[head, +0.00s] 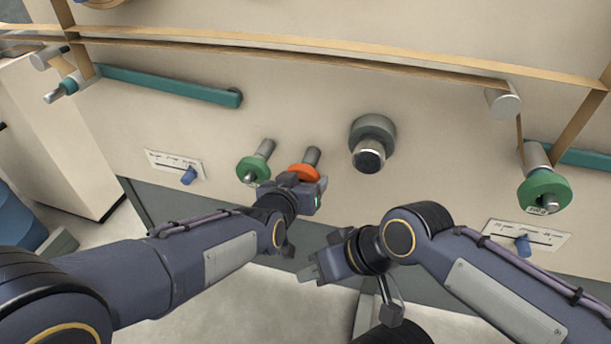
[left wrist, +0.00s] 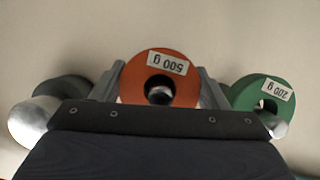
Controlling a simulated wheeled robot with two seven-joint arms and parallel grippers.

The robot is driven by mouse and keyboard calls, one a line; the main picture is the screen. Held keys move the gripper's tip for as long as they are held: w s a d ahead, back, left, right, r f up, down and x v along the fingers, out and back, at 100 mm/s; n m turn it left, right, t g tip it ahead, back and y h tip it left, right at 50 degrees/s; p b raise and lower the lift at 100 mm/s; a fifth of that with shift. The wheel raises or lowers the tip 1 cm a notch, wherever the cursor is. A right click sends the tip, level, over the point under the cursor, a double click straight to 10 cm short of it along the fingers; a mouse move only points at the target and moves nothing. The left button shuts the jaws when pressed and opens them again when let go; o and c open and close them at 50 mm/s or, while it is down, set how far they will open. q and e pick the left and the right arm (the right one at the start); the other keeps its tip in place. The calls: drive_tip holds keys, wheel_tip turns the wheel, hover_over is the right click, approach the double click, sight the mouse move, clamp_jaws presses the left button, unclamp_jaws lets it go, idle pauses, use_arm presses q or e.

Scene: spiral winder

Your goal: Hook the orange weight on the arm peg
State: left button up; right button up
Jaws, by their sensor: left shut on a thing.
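The orange weight (head: 303,172) is a ring on a short grey storage peg (head: 312,155) on the machine's panel. In the left wrist view the orange weight (left wrist: 135,82) is marked "500 g", with a peg end in its hole. My left gripper (head: 309,183) is shut on it, a finger on either side. The left teal arm (head: 170,84) ends at the far left in a bare metal peg (head: 56,93). My right gripper (head: 308,273) hangs low, apart from the weights; its jaw opening is unclear.
A green weight (head: 252,170), marked "200 g" in the left wrist view (left wrist: 250,92), sits on the neighbouring peg. Another green weight (head: 543,190) hangs at the far right. A tan web (head: 300,58) runs across the top.

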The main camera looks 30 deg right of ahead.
use_arm(q)
drive_tip(key=s+a+r, duration=0.1)
drive_tip(key=s+a, duration=0.7)
drive_tip(key=a, duration=0.1)
drive_tip(key=shift+a+p, duration=0.2)
drive_tip(key=shift+p, duration=0.15)
drive_tip(key=shift+r, duration=0.1)
idle(0.8)
